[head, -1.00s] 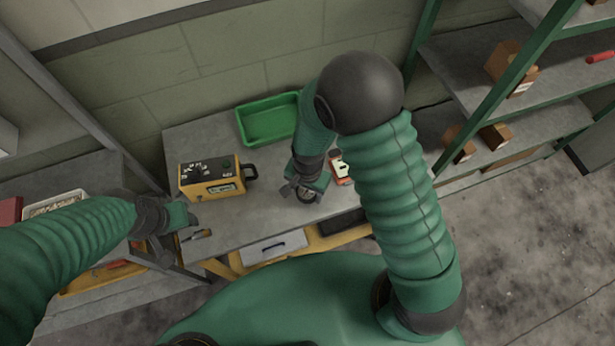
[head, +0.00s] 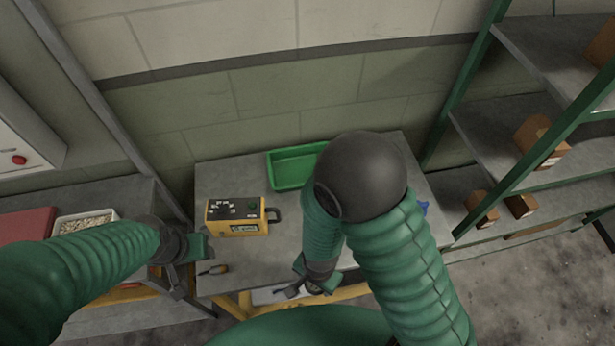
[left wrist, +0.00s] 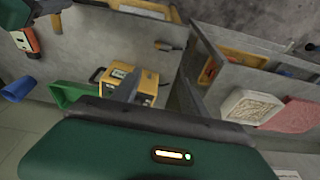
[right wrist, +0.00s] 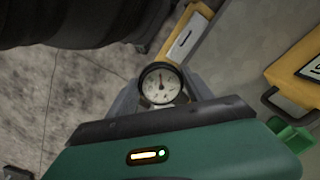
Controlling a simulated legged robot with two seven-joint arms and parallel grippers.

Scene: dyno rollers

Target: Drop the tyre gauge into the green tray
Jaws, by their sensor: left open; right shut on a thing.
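The tyre gauge (right wrist: 160,84), a round white dial in a black rim, is between the fingers of my right gripper (right wrist: 162,95) in the right wrist view. In the head view my right gripper (head: 292,288) is near the front edge of the bench, and I cannot make out the gauge there. The green tray (head: 290,168) is at the back of the bench against the wall, partly covered by my right arm. It also shows in the left wrist view (left wrist: 70,92). My left gripper (head: 186,278) is open and empty at the bench's left front.
A yellow tester (head: 236,216) stands on the bench in front of the tray. A small tool with a yellowish handle (head: 214,269) lies near the left front edge. A blue object (head: 422,208) is at the right. Shelves with cardboard boxes (head: 541,140) stand at the right.

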